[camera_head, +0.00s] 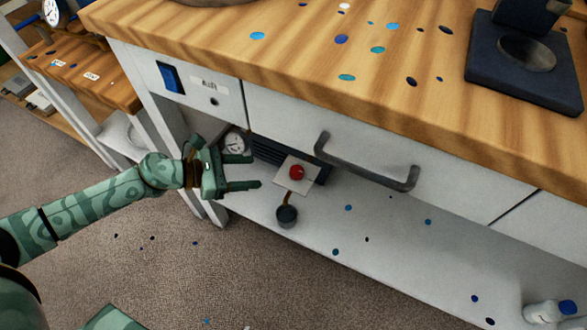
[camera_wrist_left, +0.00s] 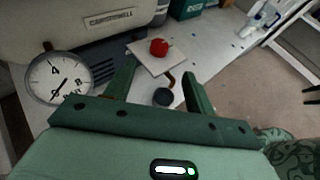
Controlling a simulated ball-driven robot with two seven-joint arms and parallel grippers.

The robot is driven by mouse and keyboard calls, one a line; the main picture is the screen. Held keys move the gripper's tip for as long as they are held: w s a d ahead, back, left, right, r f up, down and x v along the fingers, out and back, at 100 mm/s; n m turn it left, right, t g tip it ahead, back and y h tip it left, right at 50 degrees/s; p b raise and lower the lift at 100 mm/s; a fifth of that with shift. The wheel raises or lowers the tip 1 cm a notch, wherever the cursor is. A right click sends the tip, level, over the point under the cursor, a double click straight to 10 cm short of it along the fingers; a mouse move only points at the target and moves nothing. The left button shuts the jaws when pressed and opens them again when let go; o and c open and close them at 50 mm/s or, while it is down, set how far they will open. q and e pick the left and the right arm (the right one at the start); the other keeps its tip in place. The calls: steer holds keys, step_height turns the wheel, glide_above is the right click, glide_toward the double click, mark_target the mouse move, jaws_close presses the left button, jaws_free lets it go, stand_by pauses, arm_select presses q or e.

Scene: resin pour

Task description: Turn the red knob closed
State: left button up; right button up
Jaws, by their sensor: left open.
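The red knob (camera_head: 296,172) sits on a pale square plate (camera_head: 296,186) under the workbench, above the lower shelf. In the left wrist view the red knob (camera_wrist_left: 159,47) shows ahead of the fingers, near the top middle, on the same plate (camera_wrist_left: 150,66). My left gripper (camera_head: 249,172) is open and empty, to the left of the knob, with its fingers pointing toward it and a gap between. It also shows in the left wrist view (camera_wrist_left: 158,82). A dark round cup-like part (camera_head: 287,216) is just below the plate. My right gripper is not in view.
A round gauge (camera_wrist_left: 58,78) stands left of the fingers. The wooden benchtop (camera_head: 250,60) overhangs the area, with a grey drawer handle (camera_head: 368,162) right of the knob. A white bottle (camera_head: 548,312) lies at the far right of the lower shelf (camera_head: 390,240).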

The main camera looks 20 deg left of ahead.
mark_target(294, 171)
arm_select(q)
steer(key=b+x, duration=0.2)
steer(key=x, duration=0.9)
steer(key=shift+w+d+f, duration=0.1)
steer(key=shift+f, duration=0.05)
steer(key=shift+w+d+b, duration=0.25)
steer(key=shift+d+b, duration=0.05)
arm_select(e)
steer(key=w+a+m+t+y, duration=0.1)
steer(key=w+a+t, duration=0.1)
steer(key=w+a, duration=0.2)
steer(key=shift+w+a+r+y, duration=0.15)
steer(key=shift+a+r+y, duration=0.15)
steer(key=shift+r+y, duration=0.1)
arm_select(q)
steer(key=c, duration=1)
